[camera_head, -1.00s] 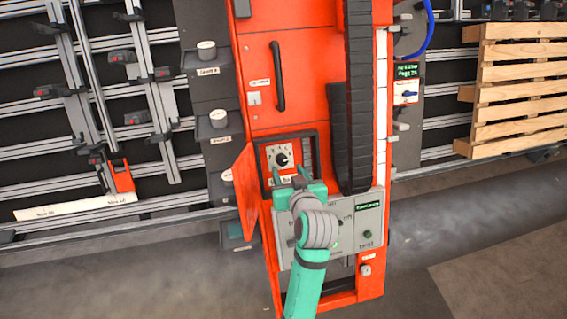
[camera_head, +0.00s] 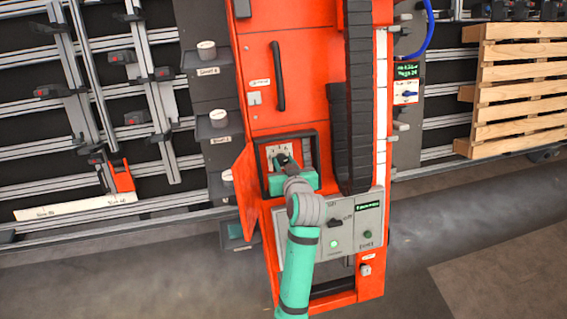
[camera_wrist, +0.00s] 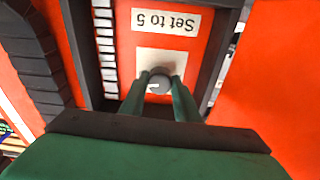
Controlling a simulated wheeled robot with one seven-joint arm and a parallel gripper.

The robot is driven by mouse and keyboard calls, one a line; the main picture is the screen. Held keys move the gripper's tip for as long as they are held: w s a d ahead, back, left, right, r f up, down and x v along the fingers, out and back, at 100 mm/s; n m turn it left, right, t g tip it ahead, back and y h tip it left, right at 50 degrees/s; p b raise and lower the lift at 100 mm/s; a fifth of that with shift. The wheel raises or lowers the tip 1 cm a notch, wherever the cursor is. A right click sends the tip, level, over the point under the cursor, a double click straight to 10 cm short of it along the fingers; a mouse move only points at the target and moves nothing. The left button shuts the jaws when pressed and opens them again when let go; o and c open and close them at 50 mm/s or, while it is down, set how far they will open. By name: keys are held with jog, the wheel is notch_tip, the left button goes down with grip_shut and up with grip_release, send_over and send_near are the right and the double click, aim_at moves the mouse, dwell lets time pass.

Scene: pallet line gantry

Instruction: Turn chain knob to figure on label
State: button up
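The chain knob, a small round grey knob (camera_wrist: 159,84) with a pale mark, sits on a pale dial plate (camera_wrist: 160,60) in the wrist view. The label (camera_wrist: 166,21) beside the plate reads "Set to 5", upside down in that view. My gripper (camera_wrist: 159,94) has one green finger on each side of the knob, close against it. I cannot tell whether both fingers press on it. In the head view my gripper (camera_head: 283,163) is over the dial plate (camera_head: 276,151) and covers the knob. The figures on the dial are not readable.
The knob sits in a dark-framed recess (camera_head: 263,170) of the red gantry column (camera_head: 300,70). An open red door (camera_head: 245,185) stands at its left. A grey control panel (camera_head: 345,240) is below, and a black cable chain (camera_head: 362,100) runs at the right.

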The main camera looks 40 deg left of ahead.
jog(key=shift+n, duration=0.5)
jog(key=n, duration=0.3)
jog(key=shift+w+d+n, duration=0.1)
jog(key=shift+n, duration=0.3)
jog(key=shift+n+g, duration=0.4)
jog(key=shift+n, duration=1.4)
jog(key=o, duration=1.1)
jog(key=shift+c, duration=0.2)
